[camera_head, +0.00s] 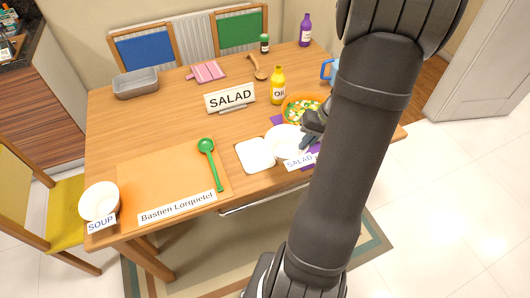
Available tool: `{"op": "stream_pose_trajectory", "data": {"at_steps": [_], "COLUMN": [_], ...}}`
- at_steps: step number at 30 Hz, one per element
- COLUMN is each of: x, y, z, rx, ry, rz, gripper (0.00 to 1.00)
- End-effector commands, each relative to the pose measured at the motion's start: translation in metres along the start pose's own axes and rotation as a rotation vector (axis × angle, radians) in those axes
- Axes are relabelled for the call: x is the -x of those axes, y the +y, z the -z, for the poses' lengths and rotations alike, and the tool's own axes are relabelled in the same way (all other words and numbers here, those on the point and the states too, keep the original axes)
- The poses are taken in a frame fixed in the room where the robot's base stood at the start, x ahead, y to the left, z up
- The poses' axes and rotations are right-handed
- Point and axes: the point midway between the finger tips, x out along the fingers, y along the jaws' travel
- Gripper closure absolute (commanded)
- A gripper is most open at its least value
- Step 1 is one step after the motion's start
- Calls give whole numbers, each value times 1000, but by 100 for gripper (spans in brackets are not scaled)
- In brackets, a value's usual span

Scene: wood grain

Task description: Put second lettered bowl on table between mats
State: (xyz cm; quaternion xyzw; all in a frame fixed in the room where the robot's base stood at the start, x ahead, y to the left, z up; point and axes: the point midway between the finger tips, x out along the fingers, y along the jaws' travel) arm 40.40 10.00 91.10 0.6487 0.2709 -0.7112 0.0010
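A white bowl lettered SALAD (287,138) is at the right front of the table, over or on a purple mat (277,120) that mostly hides beneath it and the arm. A white bowl lettered SOUP (99,199) stands at the table's left front corner. An orange mat (160,180) with a name label lies to its right. My gripper (309,138) is at the right rim of the SALAD bowl. My arm hides part of it, and I cannot tell whether the fingers grip the rim.
A white square dish (256,154) lies left of the SALAD bowl, between the mats. A green spoon (210,162) rests at the orange mat's right side. A SALAD sign (230,96), a yellow bottle (278,86) and a filled orange bowl (300,107) stand behind. The middle left of the table is clear.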

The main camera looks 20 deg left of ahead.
Motion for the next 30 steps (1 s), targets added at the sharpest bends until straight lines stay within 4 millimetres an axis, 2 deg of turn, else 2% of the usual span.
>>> {"op": "stream_pose_trajectory", "data": {"at_steps": [3,9,15,20,27,30], "x": [-26,-65,-86,-94,-121,-126], "y": [-17,-43,-57,-57,-45,-43], "z": [12,34,46,48,47,48], "rx": [6,4,2,0,-1,0], "ry": [-8,-5,-2,-2,-4,-1], "rz": [2,0,0,0,0,0], "gripper": [100,100,100,100,100,100]}}
